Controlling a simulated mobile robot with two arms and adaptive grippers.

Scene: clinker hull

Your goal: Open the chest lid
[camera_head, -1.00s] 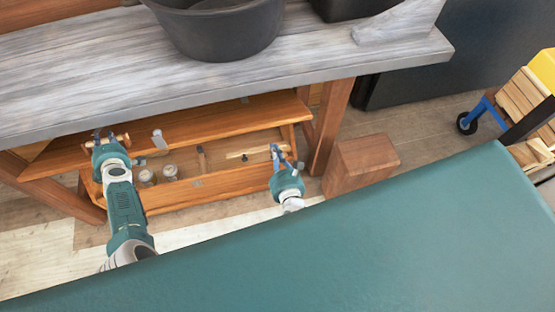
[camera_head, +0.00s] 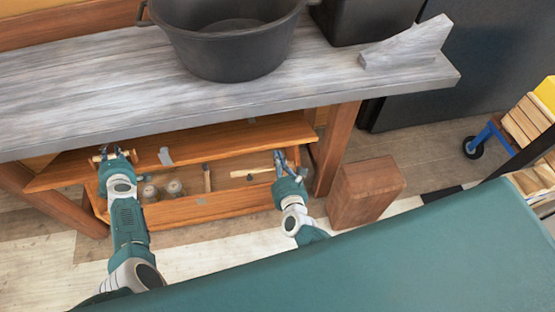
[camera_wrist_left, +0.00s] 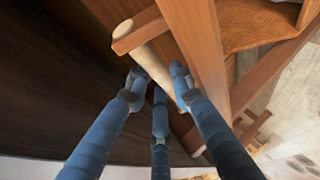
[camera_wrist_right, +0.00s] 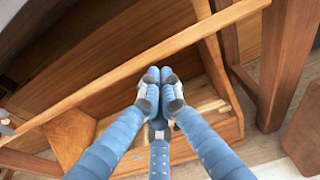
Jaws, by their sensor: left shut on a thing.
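The wooden chest (camera_head: 225,207) stands on the floor under the workbench. Its lid (camera_head: 215,140) is raised partway, and the inside shows between lid edge and front wall. My left gripper (camera_head: 113,158) is at the left of the lid; in the left wrist view its fingers (camera_wrist_left: 160,82) are closed around the round pale handle bar (camera_wrist_left: 143,48). My right gripper (camera_head: 284,165) is at the chest's right end, below the lid. In the right wrist view its fingertips (camera_wrist_right: 158,80) meet with nothing visible between them, over the chest opening.
Jars (camera_head: 174,188) and wooden-handled tools (camera_head: 250,173) lie in the chest. The grey workbench top (camera_head: 100,90) overhangs it, with a black tub (camera_head: 225,50) on top. A bench leg (camera_head: 335,150) and a brown block (camera_head: 365,190) stand close on the right.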

